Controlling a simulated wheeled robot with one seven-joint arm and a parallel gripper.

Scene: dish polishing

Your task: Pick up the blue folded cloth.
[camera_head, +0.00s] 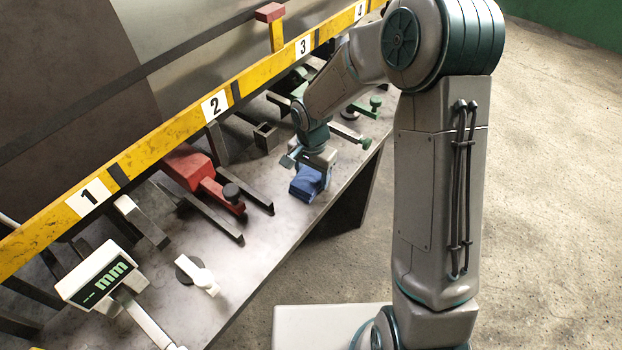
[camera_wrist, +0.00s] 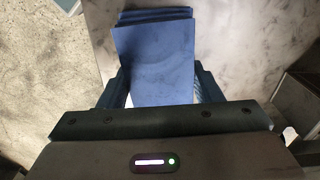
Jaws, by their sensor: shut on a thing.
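The blue folded cloth (camera_head: 307,183) is at the right part of the grey bench, near its front edge, directly under my gripper (camera_head: 312,172). In the wrist view the cloth (camera_wrist: 155,60) shows as a stack of flat blue layers. The fingers of my gripper (camera_wrist: 158,88) stand on either side of it, and the gripper is shut on it. I cannot tell whether the cloth touches the bench top or is slightly above it. The fingertips are partly hidden by the cloth.
A red clamp-like tool (camera_head: 190,168) with dark bars lies left of the cloth. Further left are a white-handled part (camera_head: 200,275) and a display reading mm (camera_head: 98,275). A yellow numbered rail (camera_head: 150,152) runs above the bench (camera_head: 250,262).

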